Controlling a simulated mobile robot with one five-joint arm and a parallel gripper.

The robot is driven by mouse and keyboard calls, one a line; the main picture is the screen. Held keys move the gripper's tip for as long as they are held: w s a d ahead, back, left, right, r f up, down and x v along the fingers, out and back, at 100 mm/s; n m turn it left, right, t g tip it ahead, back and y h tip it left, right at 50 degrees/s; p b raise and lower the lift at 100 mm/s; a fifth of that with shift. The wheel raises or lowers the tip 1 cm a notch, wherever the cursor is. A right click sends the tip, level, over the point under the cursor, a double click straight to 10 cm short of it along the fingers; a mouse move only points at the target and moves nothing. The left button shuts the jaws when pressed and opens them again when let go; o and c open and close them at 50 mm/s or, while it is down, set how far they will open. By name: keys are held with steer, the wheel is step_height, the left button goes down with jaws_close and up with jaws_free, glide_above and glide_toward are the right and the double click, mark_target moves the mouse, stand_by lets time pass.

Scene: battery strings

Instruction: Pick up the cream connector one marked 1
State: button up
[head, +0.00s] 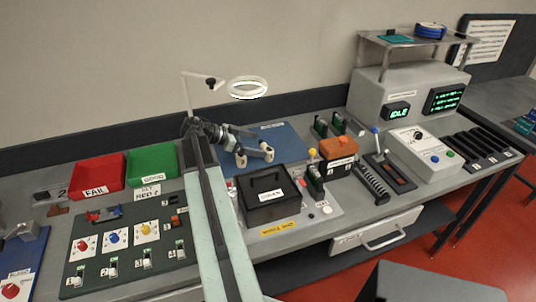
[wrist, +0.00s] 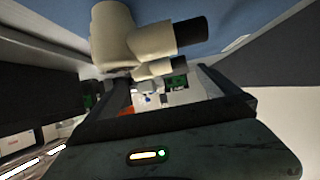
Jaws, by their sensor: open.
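My gripper (head: 255,155) is open and empty above the blue mat (head: 284,143) behind the black box. Its two cream fingers with dark ends fill the top of the wrist view (wrist: 184,50). I cannot pick out the connector marked 1 for sure. My gripper is well to the right of and behind this panel. The wrist view shows no connector that I can identify.
A black lidded box (head: 268,190) stands on the bench right of my arm. A red FAIL bin (head: 97,173) and a green GOOD bin (head: 151,162) stand behind the panel. An orange block (head: 338,150) and a grey tester (head: 422,152) stand to the right.

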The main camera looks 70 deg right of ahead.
steer(key=x, duration=0.2)
steer(key=shift+s+d+f+b, duration=0.2)
steer(key=shift+f+b, duration=0.1)
steer(key=shift+b, duration=0.1)
steer(key=shift+r, duration=0.1)
steer(key=c, duration=1.3)
steer(key=shift+c, duration=0.2)
steer(key=shift+r, duration=0.1)
